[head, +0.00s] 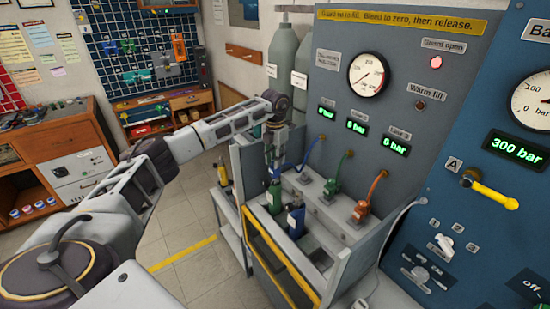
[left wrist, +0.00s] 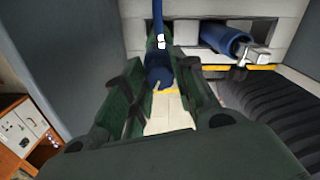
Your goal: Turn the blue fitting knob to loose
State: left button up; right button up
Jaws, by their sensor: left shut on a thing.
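In the left wrist view the blue fitting knob (left wrist: 159,78) sits between the dark green fingers of my left gripper (left wrist: 160,95), which is shut on it. A blue hose (left wrist: 158,22) runs into the fitting from above. In the head view my left gripper (head: 273,157) points down at the left part of the testbench, and the blue hose (head: 312,150) shows to its right. The knob's marking and turn position cannot be read. My right gripper is not in view.
A blue cylinder (head: 295,222) and a green cylinder (head: 275,198) stand in the bench's front bay, close to my left gripper. Green (head: 330,187) and red (head: 361,211) fittings with hoses are to the right. The gauge panel (head: 400,45) rises behind.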

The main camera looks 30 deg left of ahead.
pick_arm(q)
jog(key=shift+n+p, duration=0.3)
jog(key=shift+n, duration=2)
jog(key=o, duration=1.1)
jog(key=shift+c, duration=0.2)
notch_tip(320, 180, up, 12)
